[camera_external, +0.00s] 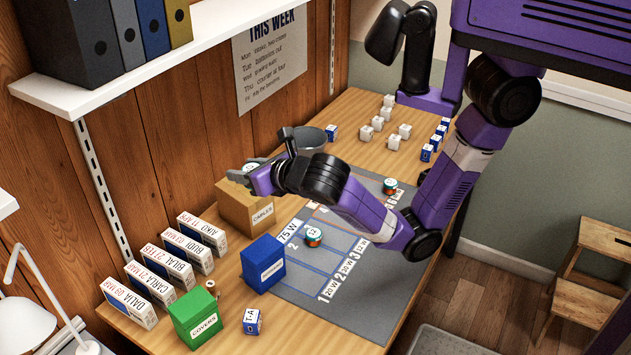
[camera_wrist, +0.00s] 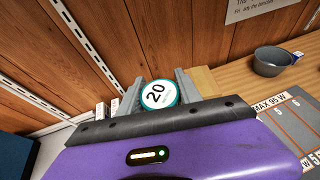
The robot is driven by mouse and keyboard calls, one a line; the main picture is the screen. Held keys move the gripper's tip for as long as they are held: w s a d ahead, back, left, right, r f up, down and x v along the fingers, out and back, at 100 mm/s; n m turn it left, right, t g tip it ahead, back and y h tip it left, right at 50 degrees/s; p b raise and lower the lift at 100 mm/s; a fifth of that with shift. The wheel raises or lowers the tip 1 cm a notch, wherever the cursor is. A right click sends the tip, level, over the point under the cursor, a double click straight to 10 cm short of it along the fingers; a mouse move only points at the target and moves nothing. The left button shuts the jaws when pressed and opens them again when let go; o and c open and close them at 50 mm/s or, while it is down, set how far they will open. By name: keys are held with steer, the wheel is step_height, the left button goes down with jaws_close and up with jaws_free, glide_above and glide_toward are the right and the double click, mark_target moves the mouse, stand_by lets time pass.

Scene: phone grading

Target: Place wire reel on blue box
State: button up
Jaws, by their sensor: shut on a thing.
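My gripper (camera_external: 250,174) is shut on a round wire reel with a teal rim and a white top. The reel (camera_wrist: 158,95) reads "20" in the wrist view, between my two fingers (camera_wrist: 158,86). In the external view my gripper is above the brown box (camera_external: 240,212) labelled "CABLES", and the reel is mostly hidden by the fingers. The blue box (camera_external: 263,262) stands nearer the camera, at the left edge of the grey mat, below my gripper in the picture. It has a white label and appears closed. My gripper is apart from it.
A green box (camera_external: 194,318) labelled "COVERS" and a row of white name boxes (camera_external: 150,282) stand left of the blue box. Two other reels (camera_external: 313,237) (camera_external: 390,186) are on the grey mat (camera_external: 330,275). A grey bowl (camera_external: 303,138) stands behind my wrist.

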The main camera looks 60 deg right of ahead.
mark_target(256, 244)
step_height(256, 244, down, 20)
steer(key=shift+d+f+b, duration=0.1)
steer(key=shift+b, duration=0.8)
steer(key=shift+f, duration=0.1)
steer(key=o, duration=1.3)
steer(key=shift+o, duration=0.2)
steer(key=shift+s, duration=0.15)
steer(key=v, duration=1.1)
steer(key=shift+s+r, duration=0.3)
steer(key=shift+r, duration=0.1)
